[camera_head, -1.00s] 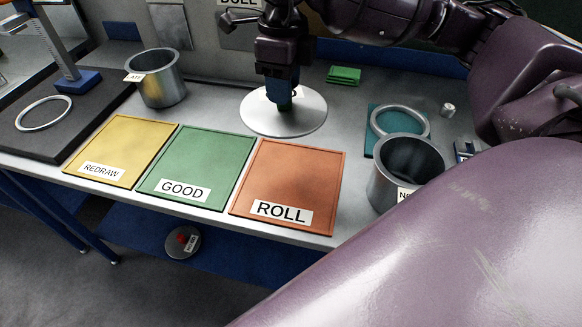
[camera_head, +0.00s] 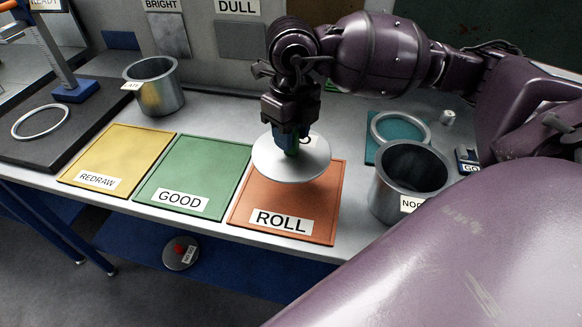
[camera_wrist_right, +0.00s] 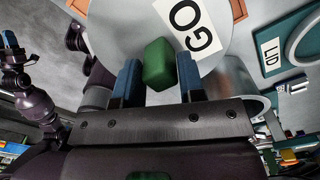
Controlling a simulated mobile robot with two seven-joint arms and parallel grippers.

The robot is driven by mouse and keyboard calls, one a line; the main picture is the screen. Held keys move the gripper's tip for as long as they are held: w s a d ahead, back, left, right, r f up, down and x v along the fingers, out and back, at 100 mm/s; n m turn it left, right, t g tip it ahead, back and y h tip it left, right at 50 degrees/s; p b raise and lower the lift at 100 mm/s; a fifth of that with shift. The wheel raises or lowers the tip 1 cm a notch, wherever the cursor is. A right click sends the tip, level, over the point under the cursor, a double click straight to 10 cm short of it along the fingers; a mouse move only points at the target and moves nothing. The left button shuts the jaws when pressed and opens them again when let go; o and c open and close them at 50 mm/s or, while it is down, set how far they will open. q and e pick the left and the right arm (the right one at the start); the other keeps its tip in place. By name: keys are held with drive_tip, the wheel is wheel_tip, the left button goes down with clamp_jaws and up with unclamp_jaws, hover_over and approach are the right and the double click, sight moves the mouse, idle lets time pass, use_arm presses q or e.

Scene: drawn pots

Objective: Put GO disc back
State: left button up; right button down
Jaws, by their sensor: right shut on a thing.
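The GO disc (camera_head: 272,162) is a pale round plate with a green knob. It also shows in the wrist view (camera_wrist_right: 120,25), where its white label reads GO. My right gripper (camera_head: 292,140) is shut on the green knob (camera_wrist_right: 159,65), one blue finger on each side. The disc hangs below it, overlapping the back of the orange ROLL mat (camera_head: 258,196) in the head view. I cannot tell how far above the mat it is. A small block with a GO label (camera_head: 471,168) stands at the right, partly hidden by my arm. My left gripper may be the dark shape at the wrist view's left edge (camera_wrist_right: 8,40).
The green GOOD mat (camera_head: 195,172) and yellow REDRAW mat (camera_head: 120,155) lie left of the ROLL mat. Metal pots stand at the back left (camera_head: 160,95) and right (camera_head: 385,190). A ring (camera_head: 373,129) lies on a teal square (camera_head: 371,150).

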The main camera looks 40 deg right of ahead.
sight(291, 154)
wheel_tip(291, 154, down, 5)
drive_tip(key=shift+f, duration=0.15)
use_arm(q)
drive_tip(key=shift+s+f+b, duration=0.3)
drive_tip(key=shift+s+f, duration=0.1)
drive_tip(key=shift+f, duration=0.2)
use_arm(e)
drive_tip(key=shift+f, duration=2.1)
drive_tip(key=shift+f, duration=0.15)
drive_tip(key=c, duration=0.8)
unclamp_jaws()
use_arm(q)
drive_tip(key=shift+w, duration=0.3)
use_arm(e)
drive_tip(key=shift+o, duration=0.4)
use_arm(q)
drive_tip(key=shift+r, duration=0.1)
drive_tip(key=shift+w+r, duration=0.1)
